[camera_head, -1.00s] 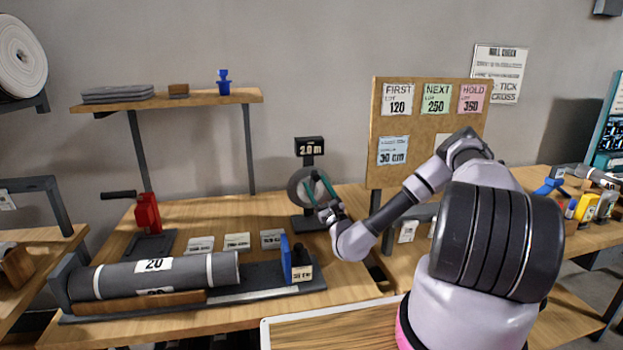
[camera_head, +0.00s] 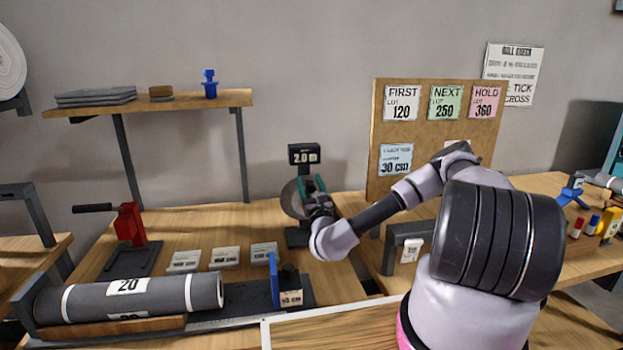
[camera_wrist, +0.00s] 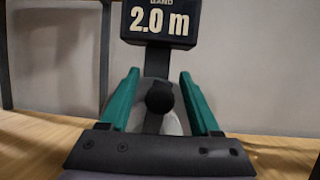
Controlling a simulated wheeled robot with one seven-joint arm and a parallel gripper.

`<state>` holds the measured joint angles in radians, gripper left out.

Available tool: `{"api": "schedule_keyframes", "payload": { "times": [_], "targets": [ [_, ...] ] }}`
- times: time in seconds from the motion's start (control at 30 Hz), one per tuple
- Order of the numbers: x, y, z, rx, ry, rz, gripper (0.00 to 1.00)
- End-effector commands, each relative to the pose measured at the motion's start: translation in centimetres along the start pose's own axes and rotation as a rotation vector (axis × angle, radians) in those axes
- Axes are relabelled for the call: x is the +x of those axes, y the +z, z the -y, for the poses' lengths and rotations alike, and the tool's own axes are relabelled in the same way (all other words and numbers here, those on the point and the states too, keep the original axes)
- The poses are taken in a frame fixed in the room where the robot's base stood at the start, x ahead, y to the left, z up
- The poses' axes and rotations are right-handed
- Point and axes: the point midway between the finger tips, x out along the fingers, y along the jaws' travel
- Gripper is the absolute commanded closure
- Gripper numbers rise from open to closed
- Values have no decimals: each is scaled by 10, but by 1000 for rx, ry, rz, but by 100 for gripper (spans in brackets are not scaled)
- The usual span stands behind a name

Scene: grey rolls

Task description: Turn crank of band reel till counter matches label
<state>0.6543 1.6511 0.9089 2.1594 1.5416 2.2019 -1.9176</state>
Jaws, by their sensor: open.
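The band reel (camera_head: 292,199) stands near the back edge of the bench, a round grey disc on a dark stand. Its counter (camera_head: 304,154) sits on top and reads 2.0 m; it shows large in the wrist view (camera_wrist: 160,22). The dark round crank knob (camera_wrist: 160,97) is between my two green fingers in the wrist view, with space on both sides. My gripper (camera_wrist: 161,100) is open around the knob. In the head view my gripper (camera_head: 314,186) is in front of the reel and hides part of it. The crank arm is mostly hidden.
A grey roll (camera_head: 130,300) labelled 20 lies in a cradle at front left, with a blue upright plate (camera_head: 273,280) by its end. A red hand-levered tool (camera_head: 130,225) stands behind. Several white cards (camera_head: 224,257) lie on the bench. A card board (camera_head: 430,135) stands right of the reel.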

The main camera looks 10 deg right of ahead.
Motion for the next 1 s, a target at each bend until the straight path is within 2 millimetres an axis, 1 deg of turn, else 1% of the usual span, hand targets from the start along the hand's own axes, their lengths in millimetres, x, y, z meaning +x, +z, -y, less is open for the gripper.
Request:
{"api": "schedule_keyframes", "payload": {
  "times": [0.37,0.4,0.47,0.5,0.53,1.0],
  "targets": [
    [0,2,-2,-2,-1,-1,37],
    [0,2,-2,-2,-1,-1,52],
    [0,2,-2,-2,-1,0,75],
    [0,2,-2,-2,-1,0,90],
    [0,2,-2,-2,-1,0,100],
    [0,2,-2,-2,0,-1,100]
  ]
}}
